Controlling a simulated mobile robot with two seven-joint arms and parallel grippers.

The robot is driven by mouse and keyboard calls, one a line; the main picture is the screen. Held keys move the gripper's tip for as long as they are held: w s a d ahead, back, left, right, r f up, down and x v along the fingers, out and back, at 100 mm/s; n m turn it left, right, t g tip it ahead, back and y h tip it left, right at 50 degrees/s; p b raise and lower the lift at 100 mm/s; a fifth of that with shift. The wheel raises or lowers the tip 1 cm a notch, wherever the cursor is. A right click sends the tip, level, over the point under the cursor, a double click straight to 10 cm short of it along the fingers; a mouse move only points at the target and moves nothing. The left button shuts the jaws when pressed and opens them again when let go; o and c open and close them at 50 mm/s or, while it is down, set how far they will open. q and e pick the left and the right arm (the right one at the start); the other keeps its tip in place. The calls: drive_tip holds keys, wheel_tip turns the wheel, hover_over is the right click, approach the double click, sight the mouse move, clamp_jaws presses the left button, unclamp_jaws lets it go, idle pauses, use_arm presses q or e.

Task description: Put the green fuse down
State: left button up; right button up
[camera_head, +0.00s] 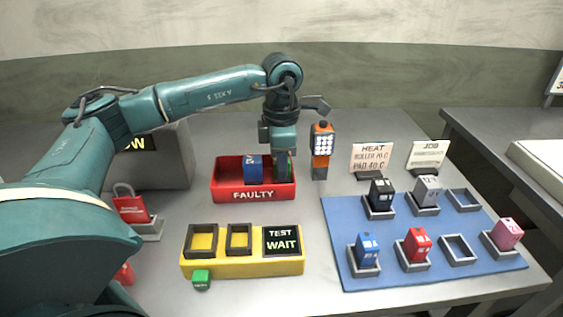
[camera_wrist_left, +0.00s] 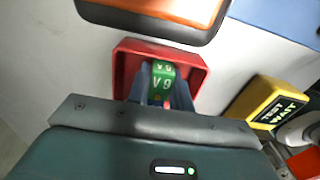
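My left gripper (camera_head: 281,165) points down into the red FAULTY tray (camera_head: 253,195), at its right end. It is shut on a green fuse (camera_wrist_left: 163,83), marked in white, which stands between the fingers in the left wrist view. In the head view only a narrow green strip of this fuse shows beside the gripper. A blue fuse (camera_head: 253,168) stands in the tray just left of the gripper. I cannot tell whether the green fuse touches the tray floor. My right gripper is not in view.
A blue mat (camera_head: 400,275) carries holders with several fuses, two holders empty. An orange device (camera_head: 322,142) stands right of the tray. A red padlock (camera_head: 130,205) is left.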

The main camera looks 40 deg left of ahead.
use_arm(q)
drive_tip(key=o, duration=0.5)
drive_tip(key=shift+c, duration=0.2)
wheel_tip(320, 180, up, 12)
drive_tip(key=shift+r, duration=0.15)
idle(0.6)
